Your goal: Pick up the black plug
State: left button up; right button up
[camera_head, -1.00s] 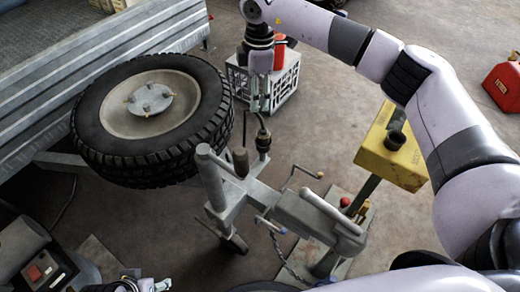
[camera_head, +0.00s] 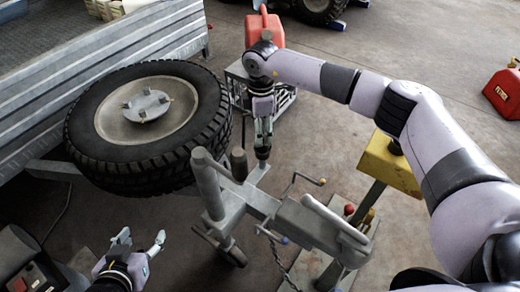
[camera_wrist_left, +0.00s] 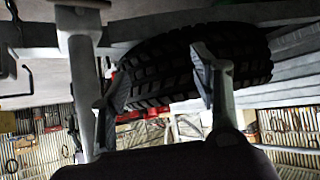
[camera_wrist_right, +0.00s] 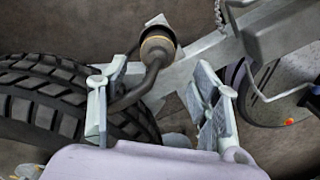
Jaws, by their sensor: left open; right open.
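The black plug (camera_wrist_right: 158,45) has a brownish round end and hangs on a dark curved cable (camera_wrist_right: 140,90), beside the grey metal trailer hitch (camera_wrist_right: 192,62). In the right wrist view it lies just beyond the fingertips, and its cable runs back between the fingers. My right gripper (camera_wrist_right: 152,98) is open around the cable, not closed on it. In the head view the right gripper (camera_head: 263,133) points down at the plug (camera_head: 262,151), which its fingertips partly hide. My left gripper (camera_head: 140,243) is open and empty at the lower left.
A spare wheel (camera_head: 180,150) stands close left of the right gripper, beside the trailer wall (camera_head: 110,50). A yellow block on a post (camera_head: 385,163) is to the right. A crate (camera_head: 284,100) and red cans (camera_head: 265,33) are behind.

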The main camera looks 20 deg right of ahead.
jog(key=f, duration=0.1)
jog(key=f+b, duration=0.1)
jog(key=f, duration=0.3)
jog(key=shift+s+a+b, duration=0.25)
jog(key=shift+s+b, duration=0.05)
jog(key=shift+b, duration=0.05)
jog(key=shift+f, duration=0.15)
pick_arm(q)
jog(key=w+d+r+t+h, duration=0.1)
jog(key=w+d+r+t, duration=0.1)
jog(key=w+r+t, duration=0.2)
notch_tip(320, 180, up, 2)
jog(key=shift+w+r+t, duration=0.25)
jog(key=shift+w+t, duration=0.05)
pick_arm(e)
jog(key=shift+c, duration=0.6)
